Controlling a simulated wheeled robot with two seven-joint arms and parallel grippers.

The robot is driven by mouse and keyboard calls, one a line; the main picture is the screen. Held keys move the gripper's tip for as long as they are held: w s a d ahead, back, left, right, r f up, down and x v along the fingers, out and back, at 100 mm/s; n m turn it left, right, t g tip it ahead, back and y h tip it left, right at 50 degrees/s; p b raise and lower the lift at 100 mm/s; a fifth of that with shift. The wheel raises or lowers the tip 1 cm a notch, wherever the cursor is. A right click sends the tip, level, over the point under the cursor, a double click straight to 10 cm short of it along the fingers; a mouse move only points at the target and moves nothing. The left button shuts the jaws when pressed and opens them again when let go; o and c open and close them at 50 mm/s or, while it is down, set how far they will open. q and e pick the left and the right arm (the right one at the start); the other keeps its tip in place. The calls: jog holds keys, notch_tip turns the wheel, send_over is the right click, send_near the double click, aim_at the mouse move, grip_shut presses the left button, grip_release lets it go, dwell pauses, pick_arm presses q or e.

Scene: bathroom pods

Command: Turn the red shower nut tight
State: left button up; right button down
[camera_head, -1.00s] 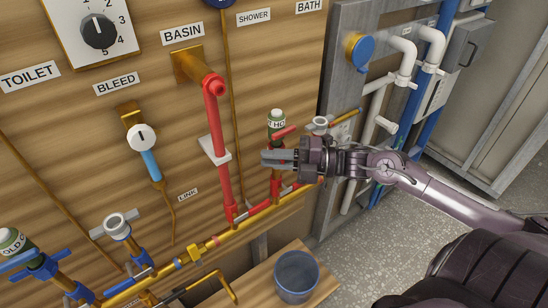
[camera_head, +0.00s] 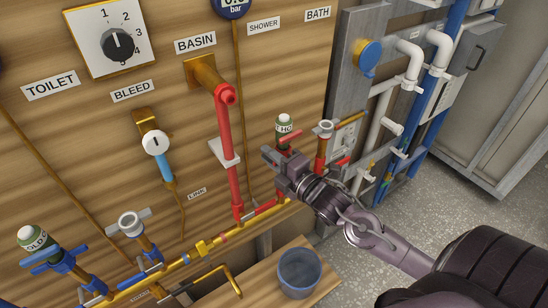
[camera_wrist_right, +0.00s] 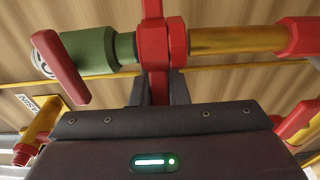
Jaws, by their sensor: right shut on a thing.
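The green-capped hot valve (camera_head: 283,125) stands in front of the wooden board, with a red lever (camera_head: 291,138) beside its cap. My right gripper (camera_head: 275,160) is just below the cap, its fingers pointing up and left. In the right wrist view, its fingers (camera_wrist_right: 157,88) are shut on a red part, seemingly the red shower nut (camera_wrist_right: 155,45), between the green cap body (camera_wrist_right: 90,50) and a gold pipe (camera_wrist_right: 235,38). The gripper hides most of the nut in the head view. My left gripper is not in view.
A red pipe (camera_head: 224,125) rises left of my gripper. A gold manifold pipe (camera_head: 180,262) runs below. A grey-topped red valve (camera_head: 325,130) stands close on the right. White and blue pipes (camera_head: 405,75) are at right.

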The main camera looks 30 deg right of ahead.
jog(key=shift+w+m+h+p, duration=0.2)
jog(key=shift+w+m+h, duration=0.15)
jog(key=shift+m+h, duration=0.95)
jog(key=shift+w+m+h+p, duration=0.25)
jog(key=shift+m+h, duration=0.45)
jog(key=shift+h, duration=1.15)
jog(key=shift+w+m+h+p, duration=0.1)
jog(key=shift+w+m+h, duration=0.3)
jog(key=shift+m+h, duration=0.9)
jog(key=shift+d+g+h, duration=0.15)
jog(key=shift+g+h, duration=0.15)
jog(key=shift+h, duration=0.05)
jog(key=c, duration=1.4)
grip_release()
